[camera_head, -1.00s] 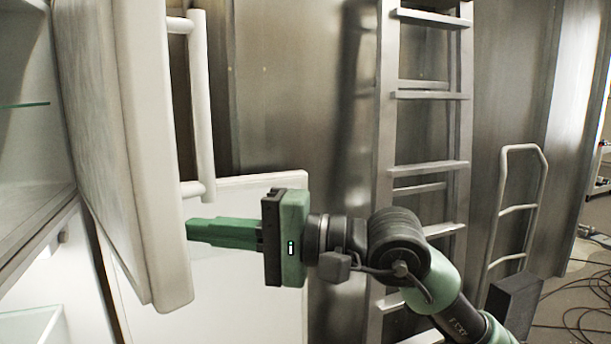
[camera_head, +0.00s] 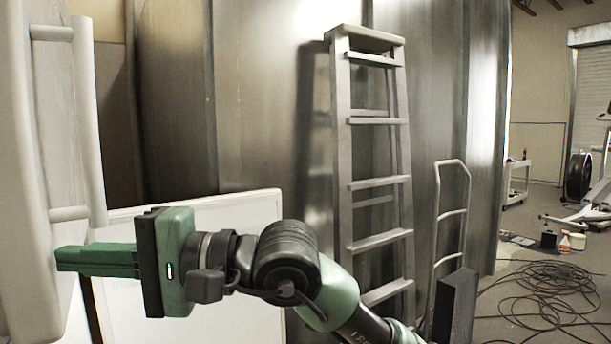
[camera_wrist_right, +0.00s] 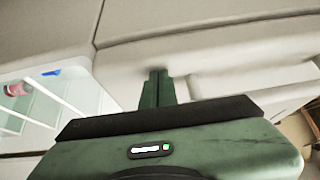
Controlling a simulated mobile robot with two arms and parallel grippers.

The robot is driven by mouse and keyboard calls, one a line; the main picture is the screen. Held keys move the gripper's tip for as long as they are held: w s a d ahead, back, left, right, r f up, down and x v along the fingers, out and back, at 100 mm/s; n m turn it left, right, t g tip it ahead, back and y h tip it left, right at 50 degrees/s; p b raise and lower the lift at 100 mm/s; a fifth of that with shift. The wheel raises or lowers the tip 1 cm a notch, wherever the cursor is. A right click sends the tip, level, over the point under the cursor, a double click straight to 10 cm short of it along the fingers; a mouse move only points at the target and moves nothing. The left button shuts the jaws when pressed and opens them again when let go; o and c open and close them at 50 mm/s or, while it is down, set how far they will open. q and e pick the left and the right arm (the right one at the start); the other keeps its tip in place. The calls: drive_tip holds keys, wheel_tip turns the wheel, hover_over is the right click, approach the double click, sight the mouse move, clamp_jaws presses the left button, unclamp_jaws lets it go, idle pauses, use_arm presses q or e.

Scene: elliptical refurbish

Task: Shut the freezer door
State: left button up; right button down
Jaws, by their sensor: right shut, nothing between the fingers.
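A white upper door (camera_head: 45,150) with a vertical bar handle (camera_head: 88,120) stands open at the left edge of the head view. A lower white door panel (camera_head: 215,225) stands behind and below it. I cannot tell which of the two is the freezer door. My right gripper (camera_head: 60,260) is shut and empty, its green fingers pointing left at the lower part of the upper door, close to its edge. In the right wrist view the shut fingers (camera_wrist_right: 158,75) reach a pale door surface (camera_wrist_right: 215,48); contact is unclear. My left gripper is not in view.
A ladder (camera_head: 375,185) leans against the metal wall, with a hand truck (camera_head: 450,215) beside it. Coiled cable (camera_head: 550,285) lies on the floor at the right. The right wrist view shows glass shelves (camera_wrist_right: 50,100) and a small reddish item (camera_wrist_right: 17,88).

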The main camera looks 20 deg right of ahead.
sight(29, 72)
drive_tip(key=shift+s+a+r, duration=0.1)
drive_tip(key=shift+s+a, duration=0.4)
drive_tip(key=shift+s, duration=0.05)
drive_tip(key=r, duration=1.3)
drive_tip(key=d+r, duration=0.1)
drive_tip(key=r, duration=0.6)
drive_tip(key=shift+w, duration=0.4)
